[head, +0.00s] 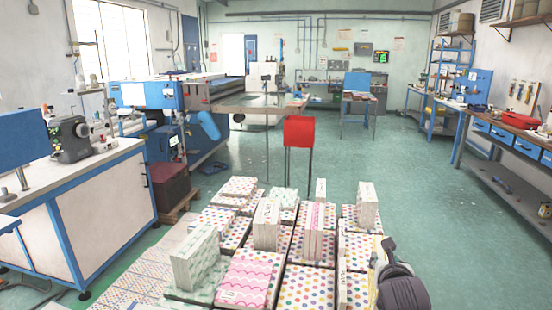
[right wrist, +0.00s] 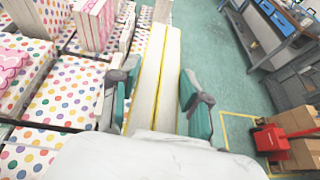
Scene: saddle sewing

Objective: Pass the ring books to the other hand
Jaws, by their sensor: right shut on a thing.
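My right gripper (head: 384,262) is at the lower right of the head view. In the right wrist view its two green-padded fingers (right wrist: 155,95) are on either side of white ring books with yellow edges (right wrist: 158,55), and it is shut on them. The books stand on edge between the fingers. In the head view the held books (head: 376,262) are mostly hidden by the gripper. Many other books with dotted covers (head: 310,285) lie in stacks and a few stand upright, such as a white one (head: 368,205). My left gripper is not in view.
A pink-patterned book (head: 250,283) lies on the stacks. A blue-framed workbench (head: 100,205) stands at the left and a red box on legs (head: 299,131) behind the stacks. A red pallet jack (right wrist: 275,140) with cartons shows in the wrist view. Green floor at the right is clear.

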